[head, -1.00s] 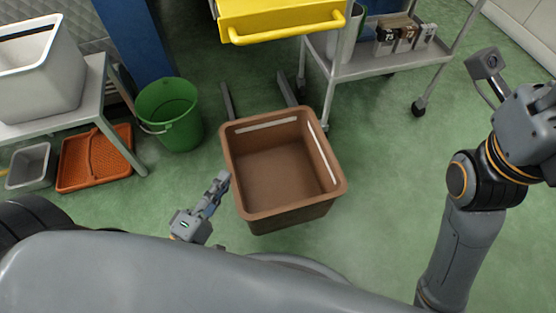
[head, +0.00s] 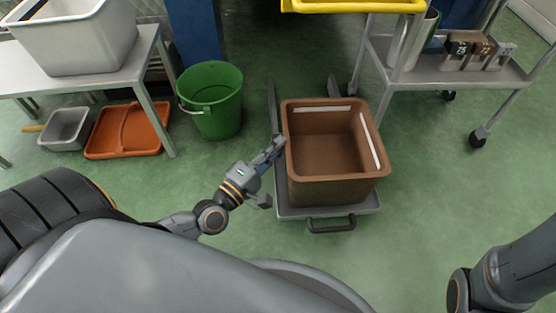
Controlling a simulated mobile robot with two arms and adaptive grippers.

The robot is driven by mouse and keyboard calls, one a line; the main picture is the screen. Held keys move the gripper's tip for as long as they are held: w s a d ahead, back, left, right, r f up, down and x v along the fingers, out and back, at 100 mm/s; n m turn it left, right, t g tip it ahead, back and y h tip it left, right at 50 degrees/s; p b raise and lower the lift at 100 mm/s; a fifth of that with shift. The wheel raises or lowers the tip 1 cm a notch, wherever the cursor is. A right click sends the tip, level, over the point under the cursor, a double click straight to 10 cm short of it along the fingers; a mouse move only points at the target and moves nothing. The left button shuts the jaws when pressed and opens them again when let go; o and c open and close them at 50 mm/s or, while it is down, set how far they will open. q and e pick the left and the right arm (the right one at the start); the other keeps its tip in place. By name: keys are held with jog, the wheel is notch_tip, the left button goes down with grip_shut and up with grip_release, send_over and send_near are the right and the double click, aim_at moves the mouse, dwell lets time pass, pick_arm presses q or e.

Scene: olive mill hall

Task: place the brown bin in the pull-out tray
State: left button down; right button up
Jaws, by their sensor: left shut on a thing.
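The brown bin (head: 335,188) is upright and empty, with pale strips inside its back and right walls. It is over the grey pull-out tray (head: 298,213), which has a black handle (head: 331,224) at its front. The bin hides most of the tray, and I cannot tell whether its base touches the tray floor. My left gripper (head: 276,147) is shut on the bin's left rim. My right arm shows at the lower right, but its gripper is out of view.
A green bucket (head: 211,105) stands left of the tray. A table (head: 120,75) with a white tub (head: 85,42) is at the left, near an orange tray (head: 128,132) and a grey basin (head: 66,130). A metal trolley (head: 425,72) stands behind right. Floor in front is clear.

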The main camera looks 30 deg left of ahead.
pick_arm(q)
jog(key=shift+w+f+b, duration=0.35)
notch_tip(320, 180, down, 3)
jog(key=shift+w+f+b, duration=0.1)
jog(key=shift+w+b, duration=0.05)
jog(key=shift+b, duration=1.1)
jog(key=c, duration=2)
grip_release()
jog(key=shift+f, duration=0.15)
jog(key=o, duration=0.5)
